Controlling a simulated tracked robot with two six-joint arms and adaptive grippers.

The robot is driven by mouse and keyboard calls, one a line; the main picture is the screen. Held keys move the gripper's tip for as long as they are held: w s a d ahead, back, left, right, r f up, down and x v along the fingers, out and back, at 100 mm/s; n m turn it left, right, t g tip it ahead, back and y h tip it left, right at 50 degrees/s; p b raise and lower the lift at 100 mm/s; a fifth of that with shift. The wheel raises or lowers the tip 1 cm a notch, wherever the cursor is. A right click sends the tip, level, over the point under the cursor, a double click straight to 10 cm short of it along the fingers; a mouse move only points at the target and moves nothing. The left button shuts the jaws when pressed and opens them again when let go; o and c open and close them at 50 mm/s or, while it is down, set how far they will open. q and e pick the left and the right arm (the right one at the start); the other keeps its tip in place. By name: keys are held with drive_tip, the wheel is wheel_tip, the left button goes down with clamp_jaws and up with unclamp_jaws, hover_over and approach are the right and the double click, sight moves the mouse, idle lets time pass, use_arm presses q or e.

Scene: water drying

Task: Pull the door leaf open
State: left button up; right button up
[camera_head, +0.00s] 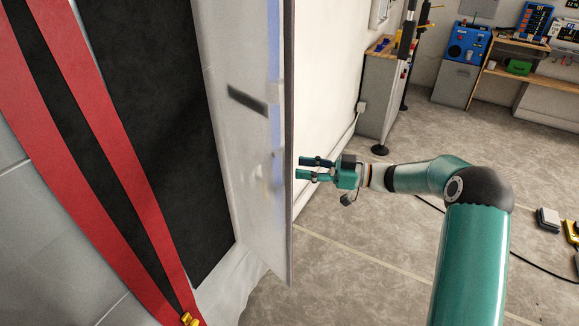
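The door leaf (258,190) is a tall pale panel standing upright in the middle of the camera_head view, left of my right gripper. It is seen at a steep angle, with a thin dark-grey edge on its right side and a short dark bar on its face. My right gripper (301,167) is just right of that edge. Its two teal fingers point left, are parted, and have nothing between them. I cannot tell whether the fingertips touch the leaf. My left gripper is not in view.
A black panel (165,120) and red-and-black straps (85,130) with a brass-coloured fitting (190,319) fill the left. A grey cabinet (382,95) stands behind, against the white wall. A workbench (535,75) is at the back right. Yellow and grey items (548,219) lie at the right edge. Grey floor (350,270) is open below my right arm.

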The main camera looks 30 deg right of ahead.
drive_tip(key=v, duration=0.6)
drive_tip(key=shift+s+d, duration=0.15)
drive_tip(key=shift+d, duration=0.05)
